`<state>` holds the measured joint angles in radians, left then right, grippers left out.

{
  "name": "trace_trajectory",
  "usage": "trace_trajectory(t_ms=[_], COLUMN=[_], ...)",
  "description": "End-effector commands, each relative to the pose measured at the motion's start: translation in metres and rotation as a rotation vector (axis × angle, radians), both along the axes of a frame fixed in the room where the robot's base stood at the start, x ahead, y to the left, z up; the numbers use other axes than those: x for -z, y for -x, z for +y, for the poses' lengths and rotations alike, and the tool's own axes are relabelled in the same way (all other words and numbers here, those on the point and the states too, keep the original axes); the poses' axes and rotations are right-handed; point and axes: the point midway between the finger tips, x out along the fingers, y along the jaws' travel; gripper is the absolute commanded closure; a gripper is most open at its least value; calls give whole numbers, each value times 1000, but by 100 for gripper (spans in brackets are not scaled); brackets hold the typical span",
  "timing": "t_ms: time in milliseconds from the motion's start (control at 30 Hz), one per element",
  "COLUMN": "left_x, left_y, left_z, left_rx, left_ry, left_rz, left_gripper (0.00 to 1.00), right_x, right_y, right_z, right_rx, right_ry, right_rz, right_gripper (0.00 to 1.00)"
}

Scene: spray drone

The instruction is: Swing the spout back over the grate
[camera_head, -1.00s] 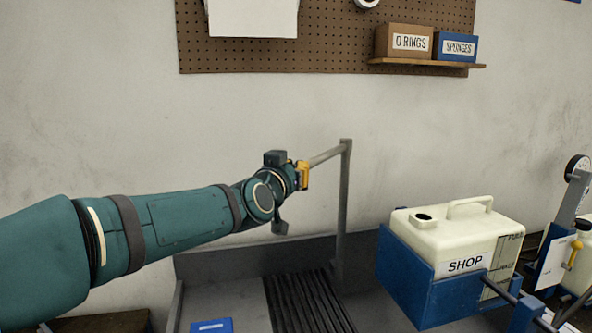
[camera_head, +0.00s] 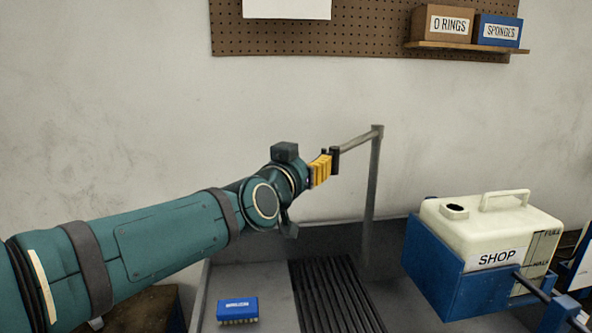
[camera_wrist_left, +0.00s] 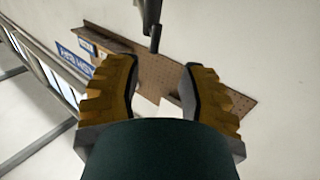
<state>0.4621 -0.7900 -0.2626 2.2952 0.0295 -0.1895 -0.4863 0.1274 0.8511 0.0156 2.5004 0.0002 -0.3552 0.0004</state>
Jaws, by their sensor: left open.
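The spout (camera_head: 358,141) is a grey pipe reaching left from the top of a grey upright post (camera_head: 372,190). In the left wrist view its dark end (camera_wrist_left: 153,30) shows beyond the fingers, near the middle between them. The grate (camera_head: 335,298) of dark bars lies below, in front of the post. My left gripper (camera_head: 331,160), with yellow fingers, is beside the spout's free end. In the left wrist view the gripper (camera_wrist_left: 160,82) is open, with nothing between its fingers. Contact with the spout cannot be told. My right gripper is not in view.
A blue holder (camera_head: 432,270) with a cream tank (camera_head: 485,225) labelled SHOP stands right of the grate. A pegboard (camera_head: 370,35) and a shelf (camera_head: 470,48) with boxes hang on the wall behind.

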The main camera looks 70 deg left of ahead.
Motion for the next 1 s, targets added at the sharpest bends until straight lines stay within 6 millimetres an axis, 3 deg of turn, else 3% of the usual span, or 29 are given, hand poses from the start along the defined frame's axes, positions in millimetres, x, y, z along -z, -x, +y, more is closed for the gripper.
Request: trace_trajectory(t_ms=[100,333,1000], left_x=[-1,0,0], left_y=[16,33,36], left_z=[-13,-28,-31], left_rx=[-2,-2,-1], left_ry=[-2,-1,0], left_rz=[-2,-1,0], left_gripper=[59,59,59], right_x=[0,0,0], right_y=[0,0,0], right_z=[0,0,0], right_rx=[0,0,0], right_ry=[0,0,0], right_rz=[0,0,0], right_gripper=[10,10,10])
